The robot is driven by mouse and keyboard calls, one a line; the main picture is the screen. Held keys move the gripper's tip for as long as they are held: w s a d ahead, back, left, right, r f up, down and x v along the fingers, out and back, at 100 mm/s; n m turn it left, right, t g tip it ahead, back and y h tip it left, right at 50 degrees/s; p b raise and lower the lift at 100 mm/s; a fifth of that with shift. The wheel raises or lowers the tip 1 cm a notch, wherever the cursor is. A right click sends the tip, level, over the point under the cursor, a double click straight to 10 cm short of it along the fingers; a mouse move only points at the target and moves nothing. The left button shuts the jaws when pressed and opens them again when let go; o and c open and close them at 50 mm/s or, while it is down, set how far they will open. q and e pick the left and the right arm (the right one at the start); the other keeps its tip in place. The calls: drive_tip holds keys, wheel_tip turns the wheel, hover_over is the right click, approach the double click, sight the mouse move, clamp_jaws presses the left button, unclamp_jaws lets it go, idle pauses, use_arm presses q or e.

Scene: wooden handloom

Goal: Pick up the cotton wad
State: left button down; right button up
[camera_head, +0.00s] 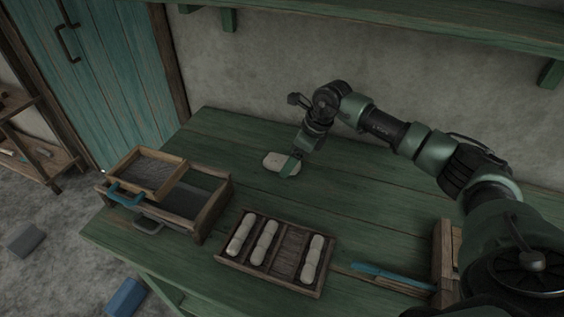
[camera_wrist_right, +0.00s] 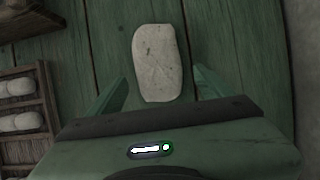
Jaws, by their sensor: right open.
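The cotton wad (camera_head: 278,161) is a pale, flat, rounded oblong. It lies on the green wooden table (camera_head: 215,125) towards the back. My right gripper (camera_head: 291,167) is right over the wad's right part, pointing down. In the right wrist view the wad (camera_wrist_right: 157,62) lies ahead of the open fingers (camera_wrist_right: 160,88), with its near end close to the gap between them. The fingers look apart from it, one on each side. Whether the fingertips are down at table height, I cannot tell. My left gripper is not in view.
A dark compartment tray (camera_head: 229,259) holding several pale rolls stands at the table's front. A wooden box with a sieve-like frame (camera_head: 186,166) stands at the left. A blue-handled tool (camera_head: 385,276) and a wooden box (camera_head: 440,262) are at the right. The table around the wad is clear.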

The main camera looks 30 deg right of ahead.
drive_tip(key=shift+x, duration=0.85)
drive_tip(key=shift+r, duration=0.1)
drive_tip(key=c, duration=1.4)
wheel_tip(320, 180, up, 10)
drive_tip(key=shift+b, duration=0.4)
